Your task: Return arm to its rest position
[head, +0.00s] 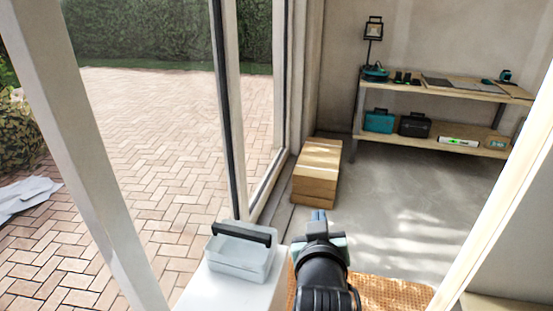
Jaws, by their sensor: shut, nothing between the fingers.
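My gripper (319,217) is at the bottom middle of the head view, at the end of my black arm, and points away from the camera. Its blue-grey fingers are together and hold nothing. It is to the right of a light grey tool tray (240,258) with a dark handle, apart from it in the picture. An orange-brown patterned surface (395,292) shows below and to the right of my arm.
The tray stands on a white surface (225,293). A shelf (455,90) with tools and cases is at the back right. Grey floor (395,200) lies clear between. Light posts frame both sides.

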